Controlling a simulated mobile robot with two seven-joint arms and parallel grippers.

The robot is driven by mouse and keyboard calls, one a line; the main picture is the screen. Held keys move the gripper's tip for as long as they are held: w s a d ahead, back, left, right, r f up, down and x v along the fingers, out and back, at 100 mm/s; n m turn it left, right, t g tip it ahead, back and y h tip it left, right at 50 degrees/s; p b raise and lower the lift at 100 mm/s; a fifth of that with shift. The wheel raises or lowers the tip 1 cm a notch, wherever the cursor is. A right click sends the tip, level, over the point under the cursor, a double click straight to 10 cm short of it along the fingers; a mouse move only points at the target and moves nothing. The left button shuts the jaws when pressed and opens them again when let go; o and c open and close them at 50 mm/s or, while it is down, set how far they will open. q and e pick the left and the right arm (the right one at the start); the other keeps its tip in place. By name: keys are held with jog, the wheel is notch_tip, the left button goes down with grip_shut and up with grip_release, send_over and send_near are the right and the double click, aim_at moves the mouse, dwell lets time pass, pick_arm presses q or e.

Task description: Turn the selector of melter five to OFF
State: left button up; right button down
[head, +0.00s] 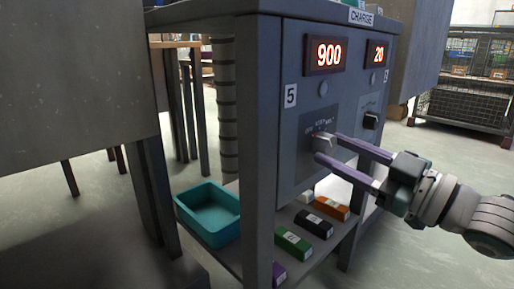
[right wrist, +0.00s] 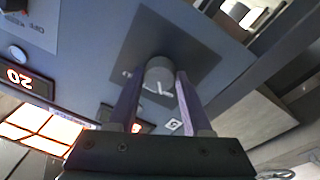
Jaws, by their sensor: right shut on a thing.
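The selector of melter five (head: 322,140) is a grey round knob on a dark plate, below the red 900 display (head: 325,54) and beside the number 5 label (head: 290,95). In the right wrist view the selector (right wrist: 160,72) shows a white mark on its face. My right gripper (head: 320,147) has its purple fingers on either side of the knob, shut on it; the right wrist view shows the fingers (right wrist: 157,85) at its two sides. The small lettering around the knob is too blurred to tell which position it points to. My left gripper is not in view.
A second display reading 20 (head: 377,53) and another dark knob (head: 371,120) are on the panel at right. On the shelf below lie a teal tray (head: 222,239) and several coloured blocks, including a green one (head: 293,241). A wire cage (head: 463,112) stands at the back right.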

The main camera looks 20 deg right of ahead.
jog(key=shift+n, duration=0.9)
jog(key=shift+y, duration=0.3)
jog(key=shift+c, duration=1.6)
grip_release()
jog(key=shift+s+d, duration=0.15)
jog(key=shift+s, duration=0.1)
jog(key=p+v, duration=0.3)
jog(key=v, duration=0.6)
jog(key=shift+s, duration=0.25)
